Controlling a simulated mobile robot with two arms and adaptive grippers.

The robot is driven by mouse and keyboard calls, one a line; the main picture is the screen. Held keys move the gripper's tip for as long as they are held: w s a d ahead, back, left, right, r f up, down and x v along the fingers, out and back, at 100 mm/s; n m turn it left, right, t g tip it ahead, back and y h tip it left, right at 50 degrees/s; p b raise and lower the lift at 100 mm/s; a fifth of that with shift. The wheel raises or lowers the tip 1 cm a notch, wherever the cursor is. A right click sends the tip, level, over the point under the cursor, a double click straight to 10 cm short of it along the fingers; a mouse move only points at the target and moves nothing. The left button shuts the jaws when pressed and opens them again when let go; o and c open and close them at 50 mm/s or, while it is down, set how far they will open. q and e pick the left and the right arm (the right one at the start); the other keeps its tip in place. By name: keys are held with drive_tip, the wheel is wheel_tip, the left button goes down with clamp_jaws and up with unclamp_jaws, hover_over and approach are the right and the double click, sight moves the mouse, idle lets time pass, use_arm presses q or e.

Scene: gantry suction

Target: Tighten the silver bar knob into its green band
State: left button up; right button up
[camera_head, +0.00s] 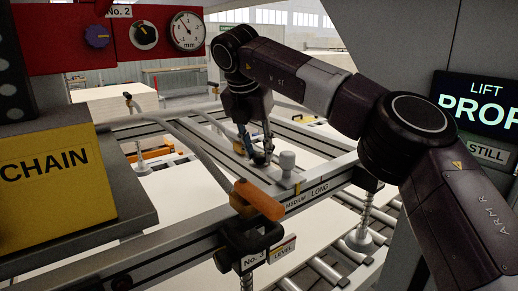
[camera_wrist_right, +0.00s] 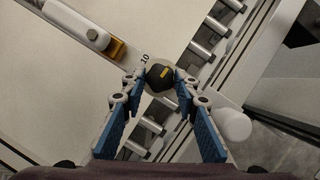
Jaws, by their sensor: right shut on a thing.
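My right gripper (camera_head: 262,155) reaches down onto the silver bar (camera_head: 312,180). In the right wrist view, its blue-padded fingers (camera_wrist_right: 159,82) are shut on a dark round knob (camera_wrist_right: 159,74) with a yellow mark on top. The fingertips touch both sides of the knob. In the head view the knob is mostly hidden by the fingers. I see no green band in either view; it may be hidden under the knob or fingers. My left gripper is not in view.
A pale cylindrical post (camera_head: 287,160) stands on the bar close to the gripper, and it also shows in the right wrist view (camera_wrist_right: 233,125). An orange handle (camera_head: 258,200) is nearer. A roller conveyor (camera_head: 345,258) lies below. A yellow CHAIN box (camera_head: 45,165) stands left.

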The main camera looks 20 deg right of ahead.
drive_tip(key=shift+w+r+m+g+h+p, duration=0.1)
drive_tip(key=shift+m+g+h+p, duration=0.35)
drive_tip(key=shift+m, duration=0.65)
drive_tip(key=o, duration=1.1)
drive_tip(key=shift+o, duration=0.2)
drive_tip(key=shift+y, duration=0.25)
drive_tip(key=v, duration=0.7)
drive_tip(key=shift+a+r, duration=0.15)
